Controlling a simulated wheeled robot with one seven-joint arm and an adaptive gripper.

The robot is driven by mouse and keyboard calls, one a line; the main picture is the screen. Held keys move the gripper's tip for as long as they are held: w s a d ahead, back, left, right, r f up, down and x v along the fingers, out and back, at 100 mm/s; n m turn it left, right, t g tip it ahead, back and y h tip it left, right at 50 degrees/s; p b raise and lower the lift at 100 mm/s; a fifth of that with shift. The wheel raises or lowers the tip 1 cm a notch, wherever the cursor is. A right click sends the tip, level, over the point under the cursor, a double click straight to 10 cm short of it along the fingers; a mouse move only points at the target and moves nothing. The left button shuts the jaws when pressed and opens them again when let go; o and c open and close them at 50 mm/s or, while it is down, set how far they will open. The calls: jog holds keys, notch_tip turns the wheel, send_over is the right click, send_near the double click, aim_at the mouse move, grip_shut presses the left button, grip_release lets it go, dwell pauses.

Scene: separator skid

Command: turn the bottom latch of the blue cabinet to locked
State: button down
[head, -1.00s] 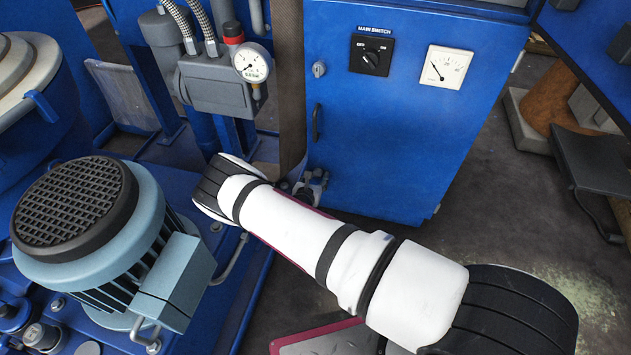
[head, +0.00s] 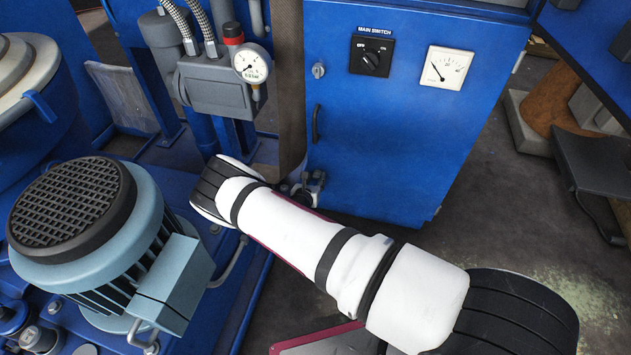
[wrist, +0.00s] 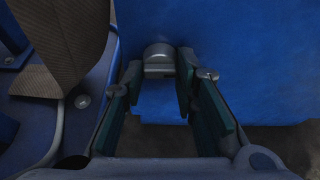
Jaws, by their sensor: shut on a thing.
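The blue cabinet (head: 400,130) stands upright at the centre right of the head view. In the wrist view its blue front (wrist: 255,60) fills the upper right. The bottom latch (wrist: 158,57) is a small grey rounded piece on that front, low down near the left edge. My gripper (wrist: 158,72) is at the latch, one finger on each side, shut on it. Whether the latch is turned cannot be told, as the fingers hide part of it. In the head view my gripper (head: 310,187) shows only partly, beside the cabinet's lower left edge, and the bottom latch is hidden.
The top latch (head: 318,70), a black handle (head: 316,123), the main switch (head: 371,57) and a meter (head: 447,67) are on the cabinet front. A brown post (head: 291,90) stands close on its left. A motor (head: 95,240) is at lower left. Floor to the right is open.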

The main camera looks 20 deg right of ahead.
jog(key=shift+w+a+f+n+g+h+b, duration=0.1)
jog(key=shift+n+h+b, duration=0.35)
jog(key=shift+n+h, duration=1.2)
jog(key=shift+s+a+f+n+g+h+b, duration=0.15)
jog(key=shift+n+h+b, duration=0.45)
jog(key=shift+n, duration=2)
jog(key=shift+w+f+n+g+h+b, duration=0.15)
jog(key=shift+n+h+b, duration=0.15)
jog(key=shift+n+h, duration=1.4)
jog(key=shift+r+n+y, duration=0.1)
jog(key=shift+n+y, duration=0.35)
jog(key=shift+n, duration=0.2)
jog(key=c, duration=1.3)
grip_release()
